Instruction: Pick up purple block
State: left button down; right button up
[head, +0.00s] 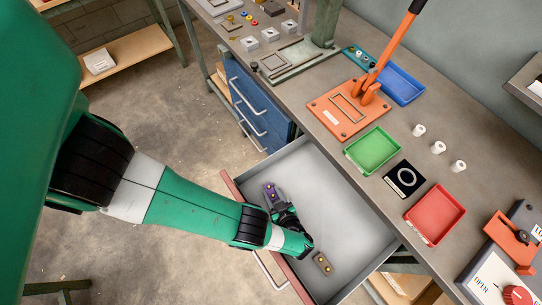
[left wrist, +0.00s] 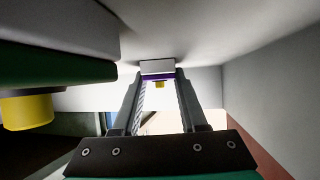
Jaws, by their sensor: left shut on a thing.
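The purple block (head: 271,194), with small yellow spots on it, is at the left side of the open drawer (head: 335,195), near the drawer's front panel. My left gripper (head: 275,206) reaches into the drawer and is shut on this block. In the left wrist view, the purple block (left wrist: 157,76) shows between the two fingertips (left wrist: 158,82), with a yellow stub under it and a pale grey part above it. I cannot tell whether the block touches the drawer floor. My right gripper is not in view.
A brownish block (head: 323,263) lies in the drawer near my left wrist. The drawer's walls surround the gripper. Above, the bench holds an orange press (head: 348,110), green tray (head: 372,150), red tray (head: 435,214) and blue tray (head: 400,84). The drawer's middle is clear.

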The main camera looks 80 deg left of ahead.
aim_at(273, 194)
pick_arm(q)
jog(key=shift+r, duration=0.1)
